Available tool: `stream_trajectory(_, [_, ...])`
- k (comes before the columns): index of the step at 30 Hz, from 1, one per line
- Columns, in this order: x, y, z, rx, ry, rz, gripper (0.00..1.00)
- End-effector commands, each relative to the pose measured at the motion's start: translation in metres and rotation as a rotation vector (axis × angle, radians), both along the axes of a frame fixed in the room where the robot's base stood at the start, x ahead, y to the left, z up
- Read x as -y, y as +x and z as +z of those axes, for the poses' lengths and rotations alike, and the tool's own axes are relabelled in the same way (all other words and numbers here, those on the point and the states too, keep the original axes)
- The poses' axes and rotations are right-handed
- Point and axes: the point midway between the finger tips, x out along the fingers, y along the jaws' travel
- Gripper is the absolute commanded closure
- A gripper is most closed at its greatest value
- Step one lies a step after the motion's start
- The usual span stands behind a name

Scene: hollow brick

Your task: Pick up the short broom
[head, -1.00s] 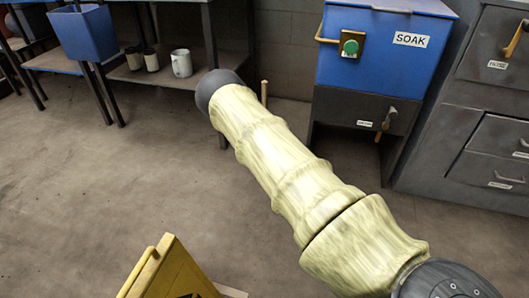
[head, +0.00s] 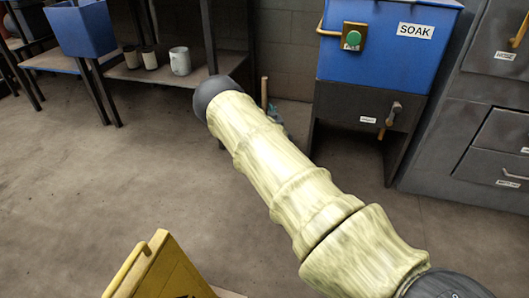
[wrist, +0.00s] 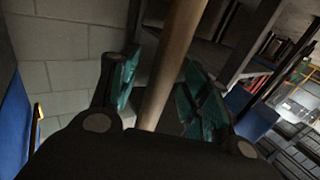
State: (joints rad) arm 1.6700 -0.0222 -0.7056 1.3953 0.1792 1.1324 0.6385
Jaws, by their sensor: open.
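The short broom shows as a light wooden handle (head: 264,92), upright near the back wall beside the blue SOAK cabinet. Its lower part is hidden behind my arm in the head view. In the wrist view the wooden handle (wrist: 172,65) runs between the fingers of my gripper (wrist: 160,85). The teal pads are apart, one on each side of the handle, and the gripper is open. I cannot tell whether either pad touches the wood. In the head view only a bit of the teal gripper (head: 276,116) shows past my arm, close to the handle.
The blue SOAK cabinet (head: 388,50) stands right of the broom, with grey drawers (head: 494,140) farther right. A yellow floor sign (head: 160,275) stands in front. The floor at left is clear.

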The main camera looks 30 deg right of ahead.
Motion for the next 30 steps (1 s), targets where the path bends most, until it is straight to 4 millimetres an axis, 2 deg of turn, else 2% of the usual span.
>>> stream_trajectory(9, [0.0007, 0.0029, 0.0008, 0.000, 0.000, 0.000, 0.55])
stream_trajectory(15, [0.0007, 0.0028, 0.0006, 0.000, 0.000, 0.000, 0.91])
stream_trajectory(17, [0.0007, 0.0027, 0.0005, 0.000, 0.000, 0.000, 1.00])
stream_trajectory(30, [0.0009, 0.0030, 0.0053, 0.001, 0.000, 0.000, 1.00])
